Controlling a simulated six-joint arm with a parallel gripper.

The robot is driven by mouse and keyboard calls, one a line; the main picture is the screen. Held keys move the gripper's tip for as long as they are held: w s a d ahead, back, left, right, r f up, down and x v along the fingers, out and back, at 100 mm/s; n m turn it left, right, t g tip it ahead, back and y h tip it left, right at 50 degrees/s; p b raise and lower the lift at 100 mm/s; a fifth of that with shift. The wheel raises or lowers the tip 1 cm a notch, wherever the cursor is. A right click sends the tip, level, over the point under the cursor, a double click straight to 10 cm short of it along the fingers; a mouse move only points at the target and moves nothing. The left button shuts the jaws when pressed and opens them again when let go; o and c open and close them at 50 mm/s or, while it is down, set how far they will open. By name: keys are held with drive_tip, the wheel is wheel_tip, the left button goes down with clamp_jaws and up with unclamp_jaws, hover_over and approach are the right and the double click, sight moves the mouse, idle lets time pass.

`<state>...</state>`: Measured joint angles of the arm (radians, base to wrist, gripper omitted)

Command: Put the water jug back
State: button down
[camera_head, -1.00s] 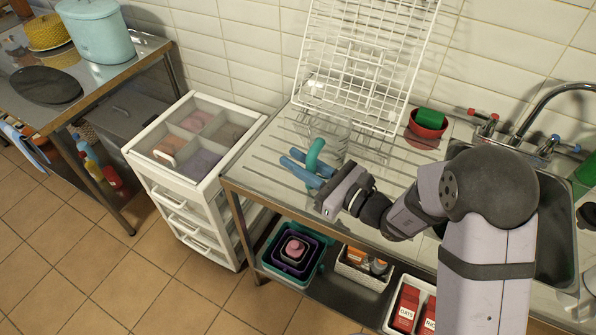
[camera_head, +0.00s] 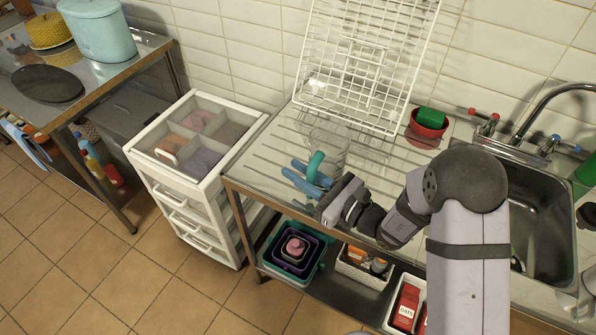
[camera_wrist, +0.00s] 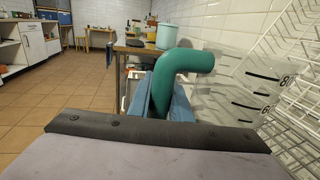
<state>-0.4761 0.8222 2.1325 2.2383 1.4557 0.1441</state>
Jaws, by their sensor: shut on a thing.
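The water jug (camera_head: 332,143) is a clear vessel with a teal handle. It is at the drainboard, in front of the white wire rack, and looks upright. My gripper (camera_head: 312,178), with blue fingers, is shut on the jug's teal handle. In the wrist view the teal handle (camera_wrist: 182,68) rises between the blue fingers, and the clear jug wall with dark measuring marks (camera_wrist: 262,88) is to the right. Whether the jug's base touches the drainboard cannot be told.
The white wire rack (camera_head: 365,62) leans against the tiled wall. A red bowl with a green sponge (camera_head: 428,127) and the sink (camera_head: 545,205) lie to the right. A white drawer cart (camera_head: 195,180) stands left of the drainboard (camera_head: 262,172). A steel table (camera_head: 110,75) is further left.

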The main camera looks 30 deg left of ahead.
drive_tip(key=c, duration=1.6)
unclamp_jaws()
drive_tip(key=shift+f, duration=0.1)
drive_tip(key=shift+r, duration=0.25)
drive_tip(key=shift+d+f, duration=0.15)
drive_tip(key=shift+d, duration=0.15)
drive_tip(key=d+b, duration=0.1)
drive_tip(key=d, duration=0.2)
drive_tip(key=s+d+b, duration=0.1)
drive_tip(key=d, duration=0.3)
drive_tip(key=s+d+b, duration=0.1)
drive_tip(key=d, duration=0.3)
drive_tip(key=shift+s+d, duration=0.1)
drive_tip(key=shift+s, duration=0.1)
